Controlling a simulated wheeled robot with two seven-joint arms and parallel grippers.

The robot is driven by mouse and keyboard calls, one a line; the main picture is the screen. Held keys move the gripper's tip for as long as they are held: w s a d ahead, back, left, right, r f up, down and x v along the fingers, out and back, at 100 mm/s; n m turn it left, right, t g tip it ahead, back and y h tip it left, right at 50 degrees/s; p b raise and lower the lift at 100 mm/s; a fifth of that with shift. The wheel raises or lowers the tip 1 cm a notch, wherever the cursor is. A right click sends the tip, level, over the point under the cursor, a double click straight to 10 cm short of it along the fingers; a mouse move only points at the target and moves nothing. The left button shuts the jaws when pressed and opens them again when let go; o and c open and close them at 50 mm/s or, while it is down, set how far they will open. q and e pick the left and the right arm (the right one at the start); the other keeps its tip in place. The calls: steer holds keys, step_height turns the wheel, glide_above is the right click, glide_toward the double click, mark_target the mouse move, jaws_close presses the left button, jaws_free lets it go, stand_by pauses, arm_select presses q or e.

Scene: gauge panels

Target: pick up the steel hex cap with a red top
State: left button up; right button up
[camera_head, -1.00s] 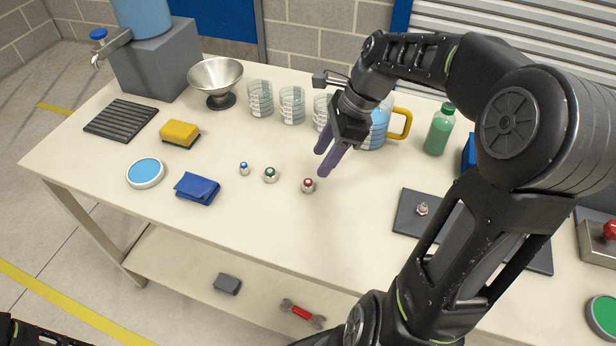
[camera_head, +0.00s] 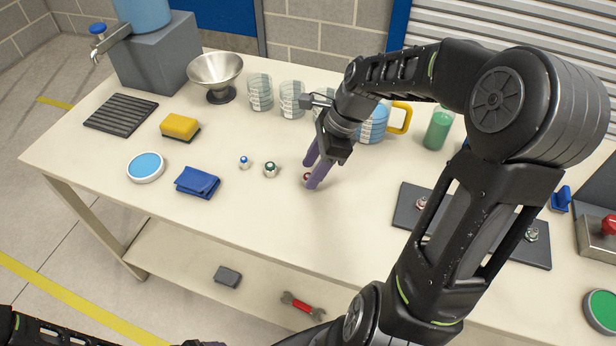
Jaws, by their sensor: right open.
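The steel hex cap with a red top (camera_head: 306,177) stands on the table, mostly hidden behind a finger of my right gripper. My right gripper (camera_head: 310,174) is open, its two purple fingers pointing down at the cap; I cannot tell whether they touch it. A steel cap with a green top (camera_head: 270,169) and a smaller one with a blue top (camera_head: 244,162) stand to the left of it. My left gripper is not in view; part of my left arm shows at the lower left.
A blue cloth (camera_head: 197,182), a blue-topped round dish (camera_head: 146,167) and a yellow sponge (camera_head: 180,126) lie to the left. Glasses (camera_head: 291,100) and a jug (camera_head: 372,126) stand behind the gripper. A dark plate (camera_head: 410,195) with fittings lies right. The front middle is clear.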

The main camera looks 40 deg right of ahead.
steer(key=shift+x, duration=0.95)
jaws_close()
